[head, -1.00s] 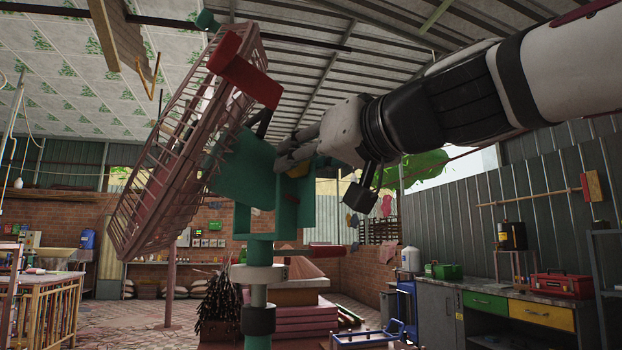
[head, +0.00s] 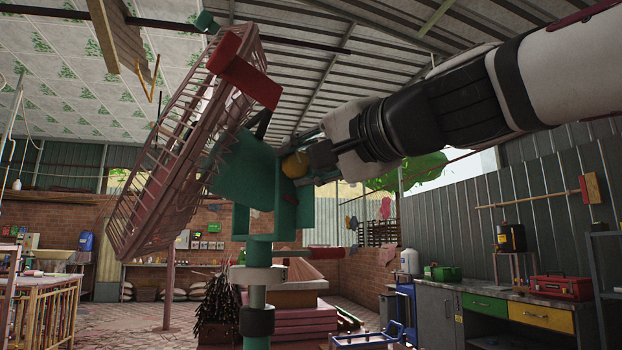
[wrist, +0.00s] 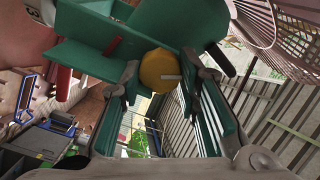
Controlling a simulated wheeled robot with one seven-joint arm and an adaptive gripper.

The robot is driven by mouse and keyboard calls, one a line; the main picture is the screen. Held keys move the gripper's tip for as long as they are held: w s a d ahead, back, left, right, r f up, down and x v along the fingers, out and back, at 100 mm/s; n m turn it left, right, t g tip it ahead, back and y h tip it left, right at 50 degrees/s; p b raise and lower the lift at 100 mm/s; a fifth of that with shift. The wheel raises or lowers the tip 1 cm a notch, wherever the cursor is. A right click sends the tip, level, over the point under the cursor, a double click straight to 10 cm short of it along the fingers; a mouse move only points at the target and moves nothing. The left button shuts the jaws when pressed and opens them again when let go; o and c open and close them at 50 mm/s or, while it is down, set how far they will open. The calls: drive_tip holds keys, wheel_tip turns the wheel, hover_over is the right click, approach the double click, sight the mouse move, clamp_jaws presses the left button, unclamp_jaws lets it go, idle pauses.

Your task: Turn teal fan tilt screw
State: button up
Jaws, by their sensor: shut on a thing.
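The fan has a dusty pink slatted cage (head: 165,160) that leans up to the right, and a teal bracket (head: 243,168) behind it on a teal post. A round yellow knob (head: 295,165), which appears to be the tilt screw, sits at the bracket's right side. It also shows in the wrist view (wrist: 157,72), with a pale bar mark on its face. My gripper (head: 300,166) reaches in from the right and is shut on the knob. In the wrist view, its fingers (wrist: 158,78) stand on either side of the knob. The exact finger contact is partly hidden.
A red block (head: 243,80) juts from the cage's upper side near the bracket. A workbench (head: 500,310) with drawers and a red toolbox (head: 562,286) stands at the right. The space below my arm is open.

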drive_tip(key=shift+f+m+p, duration=0.1)
drive_tip(key=shift+m+p, duration=0.35)
drive_tip(key=shift+m, duration=1.75)
drive_tip(key=o, duration=1.2)
drive_tip(key=shift+c, duration=0.2)
drive_tip(key=v, duration=1.2)
